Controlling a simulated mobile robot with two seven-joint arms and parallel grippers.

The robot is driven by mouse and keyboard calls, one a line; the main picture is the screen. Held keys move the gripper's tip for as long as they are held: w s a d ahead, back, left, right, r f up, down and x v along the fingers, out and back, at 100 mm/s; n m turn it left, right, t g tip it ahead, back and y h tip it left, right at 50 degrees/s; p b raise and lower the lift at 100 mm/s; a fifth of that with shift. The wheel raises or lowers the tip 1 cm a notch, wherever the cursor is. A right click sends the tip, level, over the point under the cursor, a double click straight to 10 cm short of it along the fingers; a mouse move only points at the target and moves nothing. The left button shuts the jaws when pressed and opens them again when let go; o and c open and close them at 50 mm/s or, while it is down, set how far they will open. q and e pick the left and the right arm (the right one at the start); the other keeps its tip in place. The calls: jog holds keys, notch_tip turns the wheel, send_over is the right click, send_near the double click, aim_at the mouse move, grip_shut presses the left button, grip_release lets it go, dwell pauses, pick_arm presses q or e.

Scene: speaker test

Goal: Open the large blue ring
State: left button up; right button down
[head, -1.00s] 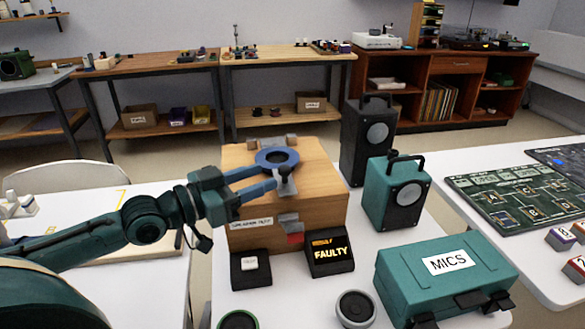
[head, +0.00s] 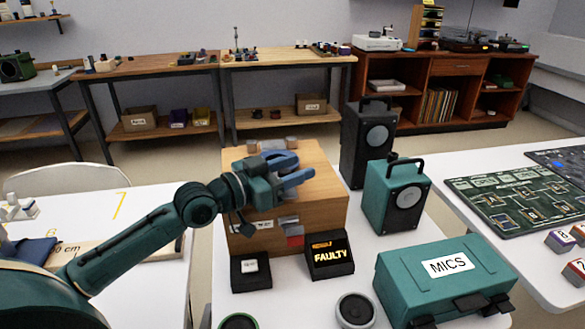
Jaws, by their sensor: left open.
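The wooden speaker test box (head: 325,200) stands on the white table. The large blue ring (head: 280,155) lies on its top face, mostly hidden behind my left gripper. My left gripper (head: 304,169) is open, with its blue fingers above the front part of the box top, over or beside the ring. I cannot tell whether a finger touches the ring. The grey lever at the ring's front is hidden by the fingers. My right gripper is not in view.
A lit FAULTY display (head: 330,254) and a small black button box (head: 250,271) stand before the wooden box. A black speaker (head: 357,150), a teal speaker (head: 392,200) and a teal MICS case (head: 445,280) stand to the right.

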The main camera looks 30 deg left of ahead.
pick_arm(q)
jog(key=shift+c, duration=0.2)
grip_shut()
dwell(0.4)
